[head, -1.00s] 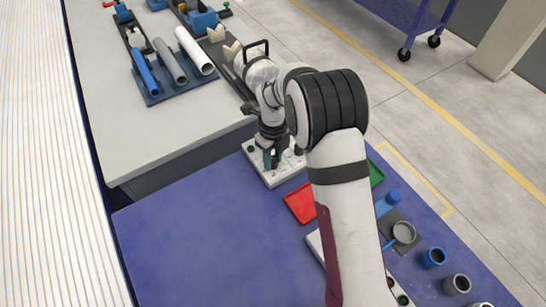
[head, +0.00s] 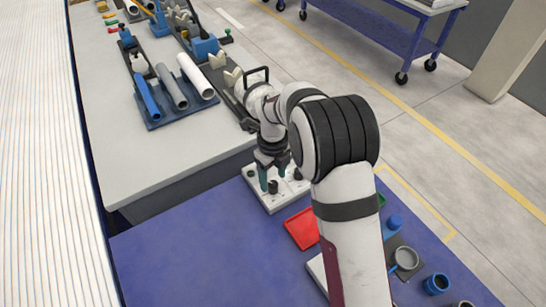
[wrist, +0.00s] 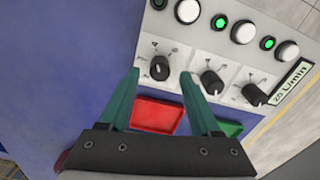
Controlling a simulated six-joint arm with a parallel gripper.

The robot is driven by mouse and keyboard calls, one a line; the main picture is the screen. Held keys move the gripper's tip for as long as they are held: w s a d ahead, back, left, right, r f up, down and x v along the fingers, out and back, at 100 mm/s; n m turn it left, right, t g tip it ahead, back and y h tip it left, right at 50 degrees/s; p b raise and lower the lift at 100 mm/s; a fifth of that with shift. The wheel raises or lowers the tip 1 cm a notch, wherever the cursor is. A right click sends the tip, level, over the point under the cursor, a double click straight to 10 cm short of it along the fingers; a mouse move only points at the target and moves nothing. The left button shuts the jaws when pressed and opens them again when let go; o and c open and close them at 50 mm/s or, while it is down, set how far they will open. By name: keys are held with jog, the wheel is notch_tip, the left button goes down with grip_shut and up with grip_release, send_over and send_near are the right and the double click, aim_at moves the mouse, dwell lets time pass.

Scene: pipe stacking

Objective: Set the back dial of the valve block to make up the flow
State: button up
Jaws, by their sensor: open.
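The valve block (head: 272,203) is a white panel at the far end of the blue table. In the wrist view the block (wrist: 205,48) carries dark dials in a row. One dial (wrist: 160,68) appears between my fingertips, a second dial (wrist: 212,82) lies just right of them, and a third dial (wrist: 255,94) lies further right. A label (wrist: 290,85) reads "25 L/min". My gripper (wrist: 160,74) is open and empty, its teal fingers pointing at the block. In the head view my gripper (head: 272,175) is over the block. Contact with a dial cannot be told.
White round knobs (wrist: 243,32) and green lights (wrist: 219,22) line the block. A red tray (head: 301,229) lies close by, with pipe fittings (head: 405,258) to the right. A grey bench (head: 160,155) holds racked pipes (head: 173,85). The blue table's left part is clear.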

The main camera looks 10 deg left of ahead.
aim_at(274, 184)
notch_tip(274, 184, up, 13)
jog(key=shift+f, duration=0.2)
jog(key=s+d+r+n, duration=0.6)
jog(key=s+d+n, duration=0.2)
jog(key=s+d, duration=0.35)
jog(key=s+d+f+n+y, duration=0.1)
jog(key=s+d+n, duration=0.1)
jog(key=s+n, duration=0.3)
jog(key=s+d+f+n, duration=0.2)
jog(key=s+n, duration=0.4)
jog(key=s, duration=0.5)
jog(key=shift+s+d+f+y, duration=0.3)
jog(key=shift+d+y, duration=0.1)
jog(key=shift+d, duration=0.35)
